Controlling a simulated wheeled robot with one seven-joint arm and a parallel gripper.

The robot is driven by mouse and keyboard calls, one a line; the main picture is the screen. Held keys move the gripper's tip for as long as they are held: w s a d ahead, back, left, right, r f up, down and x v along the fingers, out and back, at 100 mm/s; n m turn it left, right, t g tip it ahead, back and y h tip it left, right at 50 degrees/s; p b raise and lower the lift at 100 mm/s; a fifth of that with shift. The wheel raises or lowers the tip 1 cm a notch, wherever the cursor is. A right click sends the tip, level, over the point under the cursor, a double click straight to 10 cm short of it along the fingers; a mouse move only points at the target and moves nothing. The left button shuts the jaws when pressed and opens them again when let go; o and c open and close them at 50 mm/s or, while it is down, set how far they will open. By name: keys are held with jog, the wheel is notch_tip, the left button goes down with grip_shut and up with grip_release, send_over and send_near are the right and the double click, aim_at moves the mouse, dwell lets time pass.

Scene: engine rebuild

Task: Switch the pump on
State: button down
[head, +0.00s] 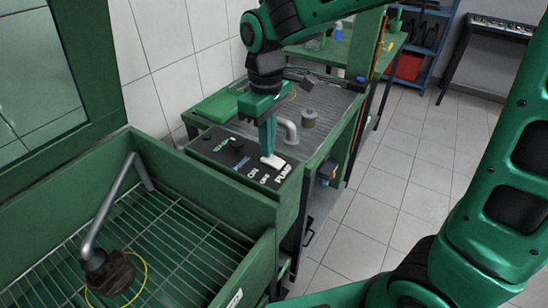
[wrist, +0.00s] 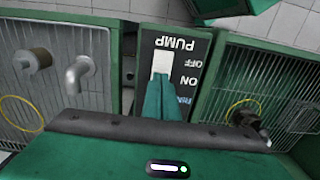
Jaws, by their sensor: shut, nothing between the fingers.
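The pump switch is a white rocker (head: 273,161) on a dark control panel (head: 238,165) with the words PUMP, OFF and ON beside it. In the wrist view the rocker (wrist: 162,62) lies under the upside-down word PUMP. My gripper (head: 267,152) is shut and empty and points down at the rocker. In the wrist view its green fingertips (wrist: 161,78) overlap the rocker's end beside the word ON and hide part of it. I cannot tell whether they touch it. Which way the rocker is tipped is not clear.
A green wash basin with a wire grate (head: 190,240) and a bent metal spout (head: 105,210) is at the left. A grey pipe elbow (head: 290,132) and a tan cylinder (head: 309,117) stand on the grate behind the panel.

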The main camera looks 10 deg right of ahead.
jog(key=shift+f, duration=0.4)
jog(key=shift+r, duration=0.1)
notch_tip(320, 180, up, 7)
dwell(1.1)
dwell(0.3)
